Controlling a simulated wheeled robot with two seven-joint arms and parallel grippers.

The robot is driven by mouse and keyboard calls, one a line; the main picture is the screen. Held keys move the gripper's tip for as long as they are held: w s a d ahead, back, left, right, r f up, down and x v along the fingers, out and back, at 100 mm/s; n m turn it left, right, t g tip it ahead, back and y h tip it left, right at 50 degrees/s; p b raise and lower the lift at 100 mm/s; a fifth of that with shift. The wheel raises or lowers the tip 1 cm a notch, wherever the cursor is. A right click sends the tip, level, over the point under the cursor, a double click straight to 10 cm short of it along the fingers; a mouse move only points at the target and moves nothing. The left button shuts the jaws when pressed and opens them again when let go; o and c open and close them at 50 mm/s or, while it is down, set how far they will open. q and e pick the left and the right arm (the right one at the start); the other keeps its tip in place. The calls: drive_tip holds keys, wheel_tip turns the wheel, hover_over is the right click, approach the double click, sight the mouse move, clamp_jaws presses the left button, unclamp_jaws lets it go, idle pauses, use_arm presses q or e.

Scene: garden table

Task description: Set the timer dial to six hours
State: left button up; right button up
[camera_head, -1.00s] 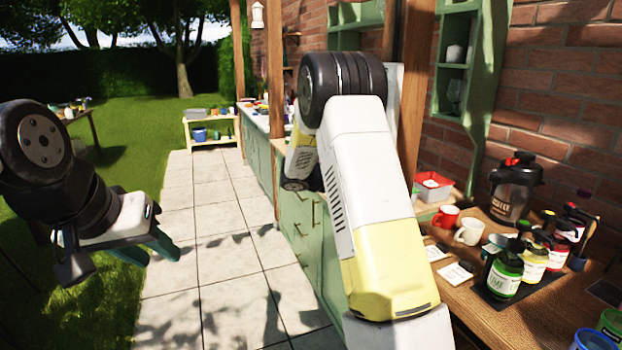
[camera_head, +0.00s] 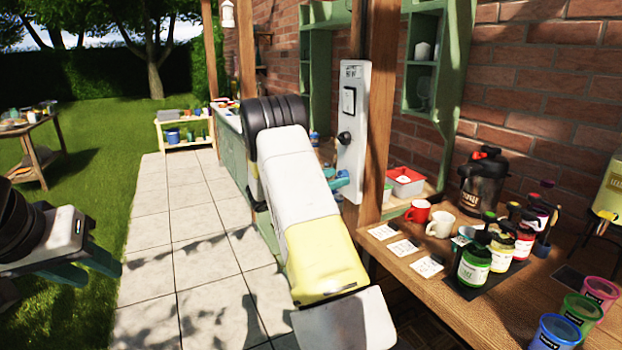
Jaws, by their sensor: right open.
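A tall white panel (camera_head: 351,165) is fixed upright to the wooden post (camera_head: 378,120). It carries a small framed label or display (camera_head: 348,101) and, below that, a round black dial (camera_head: 346,138). The dial's markings are too small to read. My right gripper (camera_head: 340,179) shows only its teal fingertips, beside the panel just below the dial; the rest is hidden behind my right arm. It is open and no hold on the dial shows. My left gripper (camera_head: 98,277) is at the lower left, far from the panel, with its teal fingers apart and empty.
The wooden counter (camera_head: 400,275) at right holds a red mug (camera_head: 418,211), a white mug (camera_head: 440,224), white cards (camera_head: 403,247), several bottles (camera_head: 474,262), a black urn (camera_head: 483,182) and coloured cups (camera_head: 555,332). A red-rimmed box (camera_head: 405,182) sits behind the post. Paving at left is clear.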

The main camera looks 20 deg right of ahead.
drive_tip(key=shift+d, duration=0.1)
drive_tip(key=shift+c, duration=0.2)
clamp_jaws()
